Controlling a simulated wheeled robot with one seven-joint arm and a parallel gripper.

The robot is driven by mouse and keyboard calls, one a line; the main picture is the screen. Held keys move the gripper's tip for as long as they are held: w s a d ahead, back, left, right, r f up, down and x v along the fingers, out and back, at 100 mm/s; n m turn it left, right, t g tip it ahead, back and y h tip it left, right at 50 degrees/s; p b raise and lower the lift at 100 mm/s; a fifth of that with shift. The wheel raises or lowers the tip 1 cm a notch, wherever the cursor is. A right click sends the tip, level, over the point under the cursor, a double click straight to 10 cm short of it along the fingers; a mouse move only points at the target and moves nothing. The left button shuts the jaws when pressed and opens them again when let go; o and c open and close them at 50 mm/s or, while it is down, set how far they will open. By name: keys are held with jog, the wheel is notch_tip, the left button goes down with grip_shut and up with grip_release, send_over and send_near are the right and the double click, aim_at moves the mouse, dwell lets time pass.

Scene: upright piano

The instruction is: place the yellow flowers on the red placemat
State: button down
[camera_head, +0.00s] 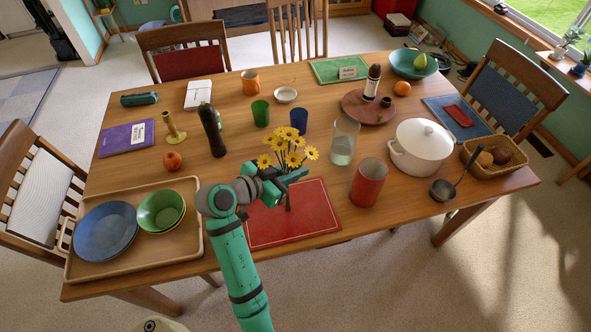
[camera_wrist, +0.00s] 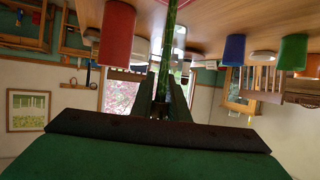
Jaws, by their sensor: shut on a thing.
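The yellow flowers (camera_head: 289,150) are a small upright bunch with several blooms and green stems. My gripper (camera_head: 296,177) is shut on their stems. In the wrist view the green stem (camera_wrist: 171,25) runs between the fingers of my gripper (camera_wrist: 172,90); the blooms are out of that view. The red placemat (camera_head: 309,222) lies at the front edge of the table, with a thin pale border line. I cannot tell whether the stem ends touch the mat. My arm hides the mat's left edge.
A red cylinder (camera_head: 368,184) stands just right of the mat, with a clear glass vase (camera_head: 343,142) behind it and a white pot (camera_head: 420,150) farther right. A wooden tray (camera_head: 190,245) with a blue plate and green bowls is at left. Table behind the flowers holds cups.

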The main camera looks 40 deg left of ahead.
jog(key=shift+w+d+f, duration=0.1)
jog(key=shift+d, duration=0.1)
jog(key=c, duration=1.7)
grip_release()
jog(key=shift+a+f, duration=0.1)
jog(key=shift+a, duration=0.1)
jog(key=shift+s, duration=0.2)
jog(key=v, duration=1.2)
jog(key=shift+w, duration=0.1)
jog(key=shift+a, duration=0.1)
